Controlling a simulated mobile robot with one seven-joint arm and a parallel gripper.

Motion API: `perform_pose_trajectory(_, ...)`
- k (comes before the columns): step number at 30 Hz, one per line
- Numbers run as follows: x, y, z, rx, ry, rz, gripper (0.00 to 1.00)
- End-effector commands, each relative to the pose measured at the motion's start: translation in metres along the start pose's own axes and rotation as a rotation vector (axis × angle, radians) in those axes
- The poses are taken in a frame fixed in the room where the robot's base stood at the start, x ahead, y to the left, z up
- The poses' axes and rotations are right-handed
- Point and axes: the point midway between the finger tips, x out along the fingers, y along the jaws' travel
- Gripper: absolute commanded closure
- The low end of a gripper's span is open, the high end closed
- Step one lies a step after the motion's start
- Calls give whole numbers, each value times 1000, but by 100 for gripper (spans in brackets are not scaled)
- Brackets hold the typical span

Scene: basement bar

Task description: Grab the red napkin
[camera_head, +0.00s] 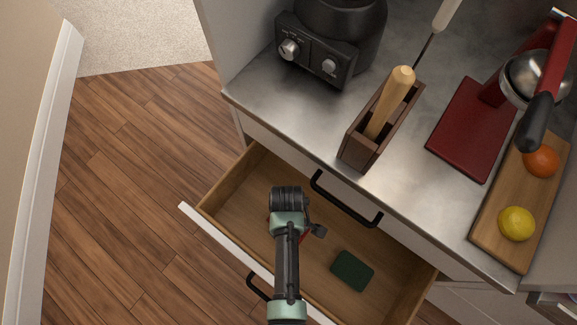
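My gripper (288,203) reaches down over the open wooden drawer, seen from above. Its fingers are hidden beneath the wrist, so I cannot tell whether it is open or shut. Small bits of something red, possibly the red napkin (305,237), show beside the wrist. The arm covers most of it, and I cannot tell whether the gripper touches it. A dark green folded piece (352,270) lies flat in the drawer to the right of my gripper.
The counter (262,92) holds a black appliance (330,60), a wooden holder (372,140), a red juicer (470,130) and a cutting board (490,232) with an orange and a lemon. The counter edge borders the drawer (235,195). Wooden floor lies left.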

Motion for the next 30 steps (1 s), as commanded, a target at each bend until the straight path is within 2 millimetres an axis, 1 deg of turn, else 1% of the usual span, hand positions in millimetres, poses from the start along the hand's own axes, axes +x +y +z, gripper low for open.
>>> perform_pose_trajectory(3, -1, 0, 0, 0, 0, 0, 0)
perform_pose_trajectory(5, -1, 0, 0, 0, 0, 0, 11)
perform_pose_trajectory(6, -1, 0, 0, 0, 0, 0, 18)
perform_pose_trajectory(17, -1, 0, 0, 0, 0, 0, 83)
perform_pose_trajectory(25, -2, 0, 0, 0, 0, 0, 84)
perform_pose_trajectory(30, -9, 0, 3, 1, 0, 0, 84)
